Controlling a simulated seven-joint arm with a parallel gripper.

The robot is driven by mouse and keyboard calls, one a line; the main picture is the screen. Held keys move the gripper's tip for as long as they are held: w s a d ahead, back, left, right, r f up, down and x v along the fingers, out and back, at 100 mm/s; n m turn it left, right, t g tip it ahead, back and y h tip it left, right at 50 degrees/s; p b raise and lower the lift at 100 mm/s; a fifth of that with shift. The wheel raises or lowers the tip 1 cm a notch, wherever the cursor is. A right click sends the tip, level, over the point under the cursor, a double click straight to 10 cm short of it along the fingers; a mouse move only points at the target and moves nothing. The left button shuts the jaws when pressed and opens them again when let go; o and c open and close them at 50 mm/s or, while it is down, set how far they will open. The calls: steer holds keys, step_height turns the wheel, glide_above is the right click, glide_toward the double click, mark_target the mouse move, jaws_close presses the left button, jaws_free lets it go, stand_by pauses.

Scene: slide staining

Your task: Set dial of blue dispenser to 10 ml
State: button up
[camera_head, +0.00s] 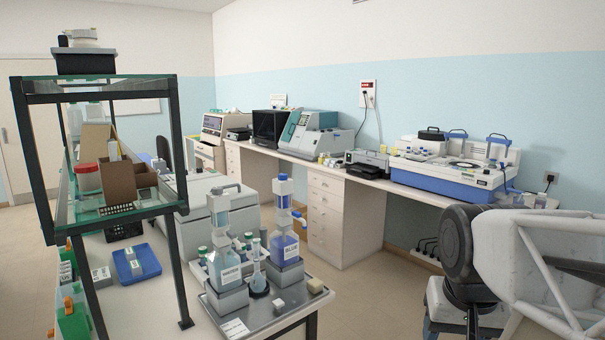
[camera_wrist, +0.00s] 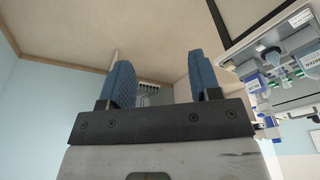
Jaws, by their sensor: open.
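The blue dispenser (camera_head: 284,243) is a bottle with blue liquid and a tall white-and-blue dispensing head (camera_head: 283,192). It stands upright in a grey holder on the metal tray (camera_head: 291,297) at the table's front right corner. Its dial setting is too small to read. A similar bottle with pale liquid, the other dispenser (camera_head: 222,242), stands to its left. In the wrist view, my gripper (camera_wrist: 165,85) is open and empty, with two blue fingers apart. It is away from the dispensers, which show tilted at the right edge of the wrist view. My gripper is not visible in the head view.
A small flask (camera_head: 257,276) stands between the bottles, with green-capped bottles (camera_head: 203,254) to the left. A glass-shelved rack (camera_head: 100,150) rises at left.

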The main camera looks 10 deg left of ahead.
steer(key=w+a+r+m, duration=0.1)
steer(key=w+a+r, duration=0.1)
steer(key=w+r, duration=0.45)
steer(key=w+a+r+m, duration=0.1)
steer(key=w+a+r, duration=0.2)
steer(key=w, duration=0.6)
step_height(320, 180, up, 7)
steer(key=m+g, duration=0.2)
steer(key=m, duration=0.4)
glide_above(282, 175)
steer(key=shift+d, duration=0.25)
steer(key=shift+w+a+f, duration=0.1)
steer(key=shift+w+a, duration=0.15)
steer(key=shift+a, duration=0.1)
steer(key=shift+f, duration=3.9)
